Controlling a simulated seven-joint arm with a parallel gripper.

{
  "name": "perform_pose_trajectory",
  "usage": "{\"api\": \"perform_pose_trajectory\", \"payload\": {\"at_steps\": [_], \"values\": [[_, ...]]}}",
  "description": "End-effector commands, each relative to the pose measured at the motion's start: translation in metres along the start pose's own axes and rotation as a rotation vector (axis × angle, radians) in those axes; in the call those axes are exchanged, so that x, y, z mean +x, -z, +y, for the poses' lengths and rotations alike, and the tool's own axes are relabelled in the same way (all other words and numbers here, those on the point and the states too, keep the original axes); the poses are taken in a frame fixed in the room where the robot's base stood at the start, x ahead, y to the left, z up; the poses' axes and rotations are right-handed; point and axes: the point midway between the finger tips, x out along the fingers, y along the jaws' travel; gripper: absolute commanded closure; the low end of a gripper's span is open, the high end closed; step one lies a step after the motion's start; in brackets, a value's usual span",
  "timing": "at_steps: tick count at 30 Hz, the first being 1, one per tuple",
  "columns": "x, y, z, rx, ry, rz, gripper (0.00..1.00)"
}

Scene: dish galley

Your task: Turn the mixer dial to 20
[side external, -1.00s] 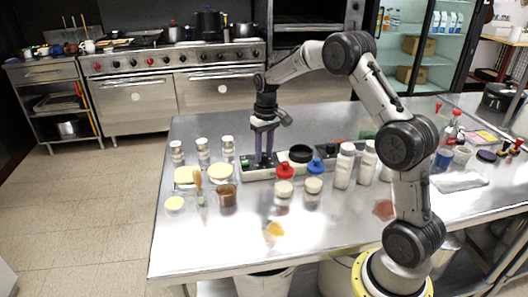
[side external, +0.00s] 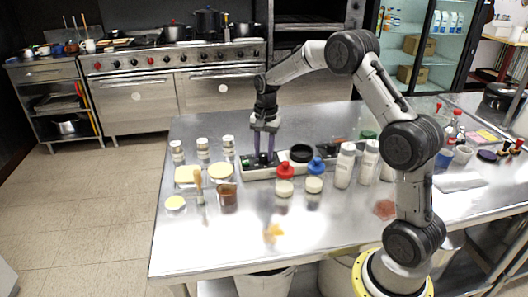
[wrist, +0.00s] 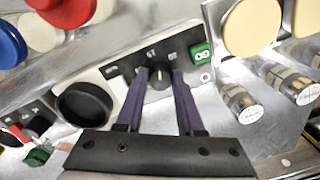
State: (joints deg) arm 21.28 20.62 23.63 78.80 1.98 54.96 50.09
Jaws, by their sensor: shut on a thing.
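The mixer dial (wrist: 159,79) is a dark round knob on a pale panel. It shows between my fingers in the wrist view. Marks that look like an upside-down 15 and 20 (wrist: 171,54) stand just beyond it. A small pale line shows on the knob, but I cannot tell exactly which mark it faces. My gripper (wrist: 161,76) has its two purple fingers on either side of the dial, shut on it. In the side view my gripper (side external: 263,160) points straight down at the panel, and the dial is too small to read there.
A green switch (wrist: 202,54) sits beside the dial. A black round cup (wrist: 84,104) is on its other side. Red-lidded (side external: 285,171) and blue-lidded (side external: 316,165) jars stand in front, with shakers (side external: 228,146) to the left. The table's front is mostly clear.

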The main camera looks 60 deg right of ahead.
Motion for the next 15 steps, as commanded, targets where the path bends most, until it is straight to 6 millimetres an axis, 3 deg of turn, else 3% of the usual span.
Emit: {"api": "perform_pose_trajectory", "payload": {"at_steps": [15], "values": [[-0.0014,-0.0005,-0.0019,0.476,0.002,0.022,1.00]]}}
